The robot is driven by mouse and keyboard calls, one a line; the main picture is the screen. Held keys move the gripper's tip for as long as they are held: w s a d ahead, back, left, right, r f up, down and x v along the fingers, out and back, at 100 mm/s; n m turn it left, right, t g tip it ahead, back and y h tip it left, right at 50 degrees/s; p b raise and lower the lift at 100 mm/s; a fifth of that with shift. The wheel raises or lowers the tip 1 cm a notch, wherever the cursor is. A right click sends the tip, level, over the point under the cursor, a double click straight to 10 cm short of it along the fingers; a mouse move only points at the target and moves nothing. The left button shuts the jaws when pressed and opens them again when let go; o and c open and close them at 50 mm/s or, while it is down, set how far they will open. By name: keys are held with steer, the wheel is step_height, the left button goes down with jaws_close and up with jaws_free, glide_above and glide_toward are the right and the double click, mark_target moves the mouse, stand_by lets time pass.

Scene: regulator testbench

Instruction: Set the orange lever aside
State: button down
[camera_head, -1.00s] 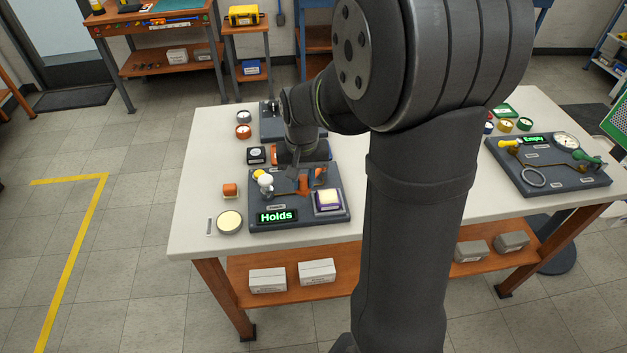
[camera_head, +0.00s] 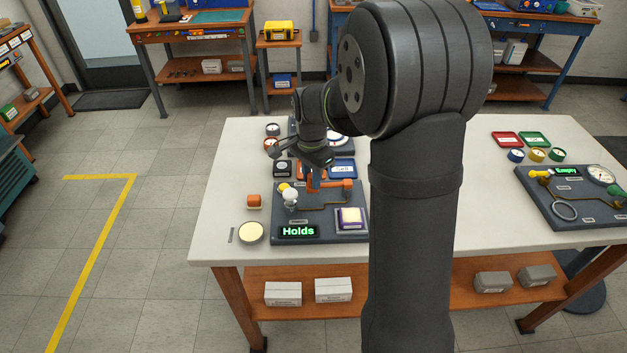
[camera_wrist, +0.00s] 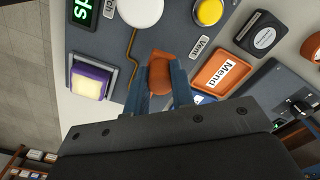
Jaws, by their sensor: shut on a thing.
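My gripper (camera_head: 314,183) is over the back of the near dark panel (camera_head: 320,225), at the left of the table. Its blue fingers close on the orange lever (camera_head: 334,187), which reaches to the right of them. In the wrist view my gripper (camera_wrist: 159,92) has one finger on each side of the rounded orange lever (camera_wrist: 161,73). The fingers hide part of the lever. I cannot tell whether it touches its mount or is clear of the panel.
The panel carries a lit "Holds" display (camera_head: 298,231), a white knob (camera_head: 291,196) and a purple-framed square (camera_head: 350,217). Behind it are a blue "Sell" tray (camera_head: 343,169) and an orange "Mend" tray (camera_wrist: 198,84).

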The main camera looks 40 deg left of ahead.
steer(key=shift+w+a+m, duration=0.25)
steer(key=shift+m, duration=0.25)
steer(key=c, duration=1.2)
jaws_free()
steer(key=shift+c, duration=0.2)
step_height(320, 180, up, 17)
steer(key=shift+r, duration=0.2)
steer(key=shift+f, duration=0.1)
step_height(320, 180, down, 17)
steer(key=shift+f, duration=0.15)
